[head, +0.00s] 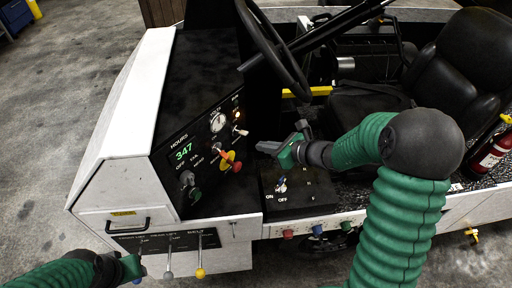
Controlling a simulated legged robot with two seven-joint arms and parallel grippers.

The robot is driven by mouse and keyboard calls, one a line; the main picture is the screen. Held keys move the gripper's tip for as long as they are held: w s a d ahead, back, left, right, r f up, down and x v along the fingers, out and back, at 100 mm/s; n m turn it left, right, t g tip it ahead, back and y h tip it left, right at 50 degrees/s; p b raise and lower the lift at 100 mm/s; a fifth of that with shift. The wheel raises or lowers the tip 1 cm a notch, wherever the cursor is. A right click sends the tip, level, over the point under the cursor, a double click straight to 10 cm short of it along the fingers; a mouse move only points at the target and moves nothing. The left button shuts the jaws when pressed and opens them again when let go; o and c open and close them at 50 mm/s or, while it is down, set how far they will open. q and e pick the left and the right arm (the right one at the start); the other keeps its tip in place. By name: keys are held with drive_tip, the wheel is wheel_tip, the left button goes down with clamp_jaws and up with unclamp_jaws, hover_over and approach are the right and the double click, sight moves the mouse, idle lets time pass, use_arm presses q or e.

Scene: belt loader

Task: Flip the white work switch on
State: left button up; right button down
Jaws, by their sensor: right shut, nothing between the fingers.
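A second toggle (281,186) stands on the lower black panel between the words ON and OFF. My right gripper (262,147) is shut and empty, pointing left, in front of the dash, right of and below the white-tipped switch and above the toggle. It appears apart from both. My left gripper (136,266) is at the lower left, near the lever panel; its fingers are too small to judge.
The dash carries a red and yellow knob (230,160), a gauge (218,122) and a green 347 readout (183,151). A steering wheel (275,50) stands above my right gripper. Levers (200,257) stand below. A black seat (465,60) is right.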

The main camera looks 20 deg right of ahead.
drive_tip(key=w+v, duration=0.1)
drive_tip(key=v, duration=0.4)
drive_tip(key=s+a+f+n+g+h, duration=0.3)
drive_tip(key=s+n, duration=0.5)
drive_tip(key=n, duration=0.7)
drive_tip(key=s+a+f+n+g+h, duration=0.3)
drive_tip(key=s+n, duration=0.6)
drive_tip(key=n, duration=0.6)
drive_tip(key=shift+a+f+g, duration=0.35)
drive_tip(key=shift+f+g, duration=0.75)
drive_tip(key=shift+f, duration=0.3)
drive_tip(key=shift+s, duration=0.1)
drive_tip(key=shift+a, duration=0.2)
drive_tip(key=shift+d, duration=0.1)
